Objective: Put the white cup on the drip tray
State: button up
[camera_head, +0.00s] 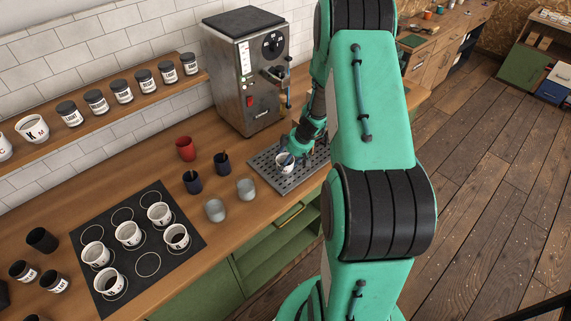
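A white cup (284,168) is at the left part of the grey perforated drip tray (268,183), in front of the espresso machine. It looks upright and seems to stand on the tray, though a small gap below it cannot be ruled out. My gripper (289,158) is at the cup's rim, with a dark finger showing at or inside its mouth. The other finger is not clear, so whether the gripper grips the cup cannot be told. My green arm hides the right end of the tray.
A steel machine (240,75) stands behind the tray. A red cup (185,148), dark cups (192,182) and grey cups (215,210) stand to the left. A black mat (180,262) holds several white cups. A wall shelf (102,117) carries jars.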

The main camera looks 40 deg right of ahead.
jog(key=shift+r, duration=0.1)
jog(key=shift+r, duration=0.75)
notch_tip(320, 180, up, 2)
jog(key=shift+r, duration=0.1)
jog(key=s+a+b, duration=0.1)
jog(key=s+a, duration=0.3)
jog(key=s, duration=0.3)
jog(key=s+a+r+b, duration=0.1)
jog(key=s+a, duration=0.3)
jog(key=s, duration=0.2)
jog(key=shift+s, duration=0.35)
jog(key=shift+a+r, duration=0.1)
jog(key=d+f+m+h, duration=0.1)
jog(key=d+f+m, duration=0.2)
jog(key=d, duration=0.7)
jog(key=shift+s+d+f+m+h+b, duration=0.2)
jog(key=shift+m+h+b, duration=0.2)
jog(key=shift+m, duration=0.7)
jog(key=shift+w, duration=0.2)
